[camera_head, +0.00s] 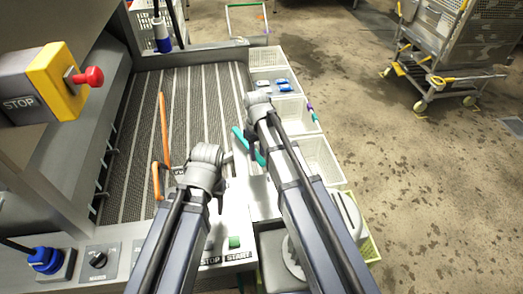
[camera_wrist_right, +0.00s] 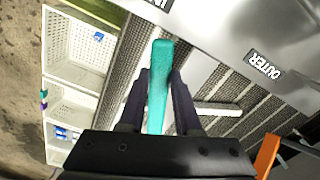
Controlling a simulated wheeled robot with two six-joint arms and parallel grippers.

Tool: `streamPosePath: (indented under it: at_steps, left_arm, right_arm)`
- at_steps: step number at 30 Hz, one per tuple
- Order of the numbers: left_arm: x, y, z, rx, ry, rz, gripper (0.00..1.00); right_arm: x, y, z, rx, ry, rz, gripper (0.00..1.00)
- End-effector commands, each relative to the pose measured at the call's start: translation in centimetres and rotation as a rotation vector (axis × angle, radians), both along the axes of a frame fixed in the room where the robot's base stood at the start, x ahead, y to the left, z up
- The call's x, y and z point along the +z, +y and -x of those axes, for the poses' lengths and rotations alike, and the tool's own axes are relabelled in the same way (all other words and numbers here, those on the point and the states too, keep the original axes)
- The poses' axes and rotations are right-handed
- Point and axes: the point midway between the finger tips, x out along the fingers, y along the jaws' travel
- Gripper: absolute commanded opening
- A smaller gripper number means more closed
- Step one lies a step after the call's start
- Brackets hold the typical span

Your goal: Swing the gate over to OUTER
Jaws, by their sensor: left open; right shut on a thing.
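A teal bar (camera_head: 246,146), which looks like the gate's handle, lies at the right edge of the slatted conveyor. My right gripper (camera_wrist_right: 158,98) is shut on this teal bar (camera_wrist_right: 158,75), with a dark finger on each side. The label OUTER (camera_wrist_right: 264,65) is on the metal plate at the right in the right wrist view. A second label (camera_wrist_right: 160,3), cut off at the top edge, begins with IN. My left gripper (camera_head: 205,165) is open over the near part of the conveyor; its fingers are mostly hidden by its wrist. The gate's pivot cannot be made out.
An orange bar (camera_head: 164,125) stands over the conveyor (camera_head: 200,100), left of my left gripper. White bins (camera_head: 320,152) line the conveyor's right side, one with blue items. STOP and START buttons (camera_head: 234,242) are at the near edge. The floor at the right is open, with a cart (camera_head: 440,60) behind.

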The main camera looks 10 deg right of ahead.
Motion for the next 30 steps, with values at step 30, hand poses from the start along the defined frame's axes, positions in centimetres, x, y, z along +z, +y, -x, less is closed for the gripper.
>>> streamPosePath:
  at_steps: [30]
  left_arm:
    - [0.0, 0.0, 0.0, 0.000, 0.000, 0.000, 0.50]
  right_arm:
    - [0.0, 12.6, -0.5, -0.822, 0.001, -0.001, 0.00]
